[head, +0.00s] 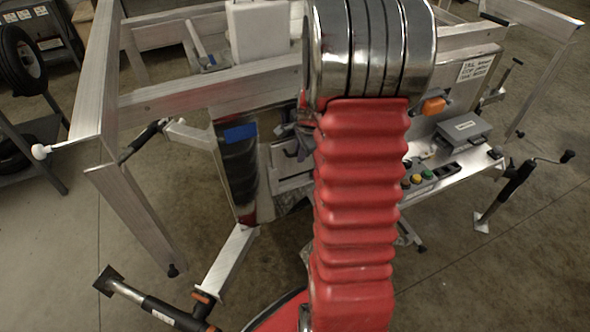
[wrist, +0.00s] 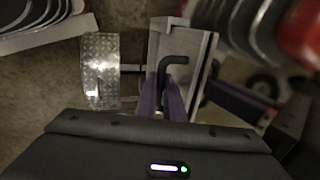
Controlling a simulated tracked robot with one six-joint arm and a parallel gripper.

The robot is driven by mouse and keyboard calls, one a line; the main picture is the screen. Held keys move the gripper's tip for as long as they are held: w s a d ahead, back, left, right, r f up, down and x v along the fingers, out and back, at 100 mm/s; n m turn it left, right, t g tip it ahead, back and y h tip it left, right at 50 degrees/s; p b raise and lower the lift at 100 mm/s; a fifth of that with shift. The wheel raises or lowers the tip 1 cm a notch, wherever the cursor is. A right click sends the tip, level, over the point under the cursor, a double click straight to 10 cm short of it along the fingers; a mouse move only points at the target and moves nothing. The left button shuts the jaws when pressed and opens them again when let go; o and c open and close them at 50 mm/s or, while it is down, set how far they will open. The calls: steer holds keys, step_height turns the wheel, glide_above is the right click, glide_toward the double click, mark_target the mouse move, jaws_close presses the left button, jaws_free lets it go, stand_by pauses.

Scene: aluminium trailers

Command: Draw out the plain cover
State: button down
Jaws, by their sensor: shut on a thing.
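In the wrist view the two purplish fingers of my gripper (wrist: 161,98) are closed around a black L-shaped handle (wrist: 173,62). The handle stands in front of a smooth light-grey metal piece (wrist: 197,42), which looks like the plain cover. A checker-patterned metal piece (wrist: 101,72) stands to its left, apart from the fingers. In the head view my red sleeved arm hides most of my gripper. A dark hook-shaped handle (head: 297,152) shows left of the arm, beside pale metal (head: 287,183). How far the cover is out of its seat cannot be told.
An aluminium trailer frame (head: 210,88) surrounds the work area. A panel with coloured buttons (head: 418,180) and a grey box (head: 463,129) sit right of my arm. A crank (head: 545,160) sticks out at right. A shelf with tyres (head: 22,60) stands far left.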

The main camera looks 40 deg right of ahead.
steer(key=shift+r, duration=4.85)
steer(key=shift+s, duration=0.1)
steer(key=s+a, duration=0.2)
steer(key=s, duration=0.7)
steer(key=shift+s+a, duration=0.2)
steer(key=shift+a, duration=0.2)
